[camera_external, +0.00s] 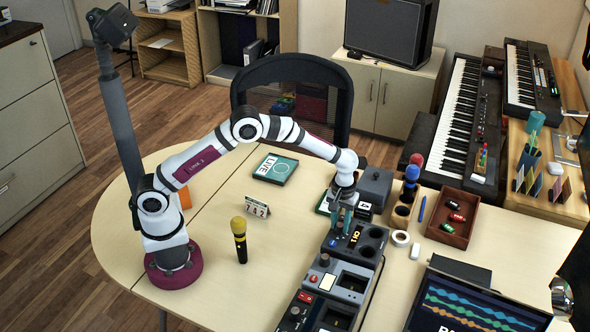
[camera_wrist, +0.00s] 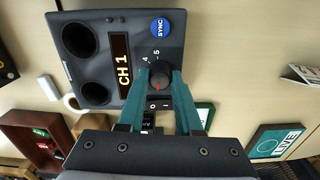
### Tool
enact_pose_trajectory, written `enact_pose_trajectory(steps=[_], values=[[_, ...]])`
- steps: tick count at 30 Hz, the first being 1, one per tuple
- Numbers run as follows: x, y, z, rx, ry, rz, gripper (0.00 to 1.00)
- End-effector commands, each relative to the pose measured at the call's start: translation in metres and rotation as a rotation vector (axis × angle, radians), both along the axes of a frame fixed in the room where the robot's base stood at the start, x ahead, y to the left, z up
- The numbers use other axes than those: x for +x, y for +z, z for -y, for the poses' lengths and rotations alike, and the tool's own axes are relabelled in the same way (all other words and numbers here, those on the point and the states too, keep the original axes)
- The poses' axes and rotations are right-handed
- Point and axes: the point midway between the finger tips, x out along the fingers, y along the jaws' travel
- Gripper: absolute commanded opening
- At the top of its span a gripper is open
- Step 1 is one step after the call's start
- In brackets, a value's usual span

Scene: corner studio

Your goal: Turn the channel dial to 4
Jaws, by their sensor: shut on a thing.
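The dark console (camera_external: 370,247) with the channel dial stands on the table; in the wrist view (camera_wrist: 95,25) it fills the upper middle. Its display (camera_wrist: 121,66) reads CH 1. The channel dial (camera_wrist: 159,82), with a reddish-orange cap, sits between my teal fingertips, and the marks 4 and 5 show just above it. My gripper (camera_external: 342,220) is low over the console and shut on the dial; the fingers also show in the wrist view (camera_wrist: 161,76). The dial's other marks and its pointer are hidden or too small to read.
A blue SYNC button (camera_wrist: 160,28) and a small rocker switch (camera_wrist: 158,105) flank the dial. A yellow microphone (camera_external: 239,240) stands left of the console. A white tape roll (camera_external: 400,239) and a wooden tray (camera_external: 454,217) lie to its right. The table's left front is clear.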

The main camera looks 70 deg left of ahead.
Motion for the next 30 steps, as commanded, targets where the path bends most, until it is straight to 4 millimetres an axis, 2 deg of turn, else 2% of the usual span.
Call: enact_pose_trajectory(steps=[30], values=[[0.0002, 0.0003, -0.0003, 0.001, -0.923, -0.001, 0.0]])
